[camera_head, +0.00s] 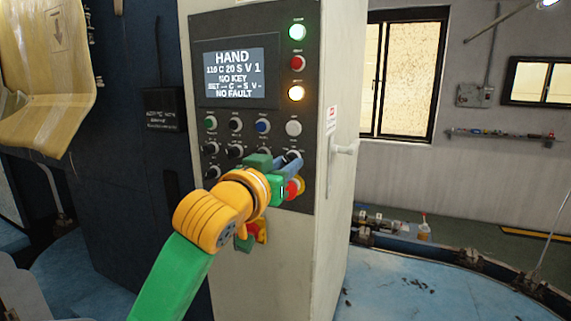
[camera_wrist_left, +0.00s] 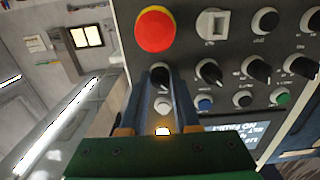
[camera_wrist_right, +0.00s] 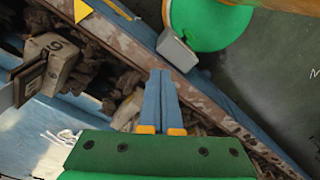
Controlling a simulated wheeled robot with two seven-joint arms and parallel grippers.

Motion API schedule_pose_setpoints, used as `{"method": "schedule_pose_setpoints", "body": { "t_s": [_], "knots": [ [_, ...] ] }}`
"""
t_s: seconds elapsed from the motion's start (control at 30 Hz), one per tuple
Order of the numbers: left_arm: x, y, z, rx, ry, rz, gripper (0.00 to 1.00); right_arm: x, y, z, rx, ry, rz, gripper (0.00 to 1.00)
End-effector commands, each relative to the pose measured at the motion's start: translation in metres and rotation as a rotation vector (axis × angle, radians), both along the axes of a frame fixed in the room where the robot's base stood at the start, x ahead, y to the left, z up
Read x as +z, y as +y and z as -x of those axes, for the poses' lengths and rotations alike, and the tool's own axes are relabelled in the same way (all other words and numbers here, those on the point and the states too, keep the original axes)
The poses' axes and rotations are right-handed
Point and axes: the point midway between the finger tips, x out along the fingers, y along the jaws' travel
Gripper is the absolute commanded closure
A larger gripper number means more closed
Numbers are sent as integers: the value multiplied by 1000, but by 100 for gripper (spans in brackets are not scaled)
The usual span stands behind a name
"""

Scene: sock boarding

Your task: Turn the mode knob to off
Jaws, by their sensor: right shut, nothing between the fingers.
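The control panel (camera_head: 317,90) stands upright on a pale cabinet, and its screen (camera_head: 235,75) reads HAND, NO KEY and NO FAULT. Labels by the knobs are too small to read, so I cannot confirm which is the mode knob. A black knob (camera_wrist_left: 160,78) in the panel's right-hand column lies between the fingers of my left gripper (camera_wrist_left: 161,70). Those fingers are apart, one each side of it; I cannot tell whether they touch it. In the head view my left gripper (camera_head: 290,160) covers that area. My right gripper (camera_wrist_right: 161,72) is shut and empty.
A red emergency button (camera_wrist_left: 155,29) on a yellow collar is close to my left fingers. Several other black knobs (camera_wrist_left: 258,69) and a key switch (camera_wrist_left: 212,24) share the panel. A brown-edged ledge (camera_wrist_right: 120,45) and a tagged block (camera_wrist_right: 48,62) lie near my right gripper.

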Motion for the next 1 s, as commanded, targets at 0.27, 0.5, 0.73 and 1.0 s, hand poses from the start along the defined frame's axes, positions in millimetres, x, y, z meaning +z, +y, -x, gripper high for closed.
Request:
{"method": "schedule_pose_setpoints", "body": {
  "t_s": [0.27,0.5,0.73,1.0],
  "knots": [
    [1,0,0,0,-10,-16,100,0,0,0,0,-1,0,100],
    [2,0,0,-1,-58,-127,100,0,0,0,0,-1,0,100],
    [3,1,0,0,-134,-305,100,0,0,-1,0,-1,0,100],
    [4,1,0,0,-217,-504,100,0,0,-1,0,-1,1,100]
  ]
}}
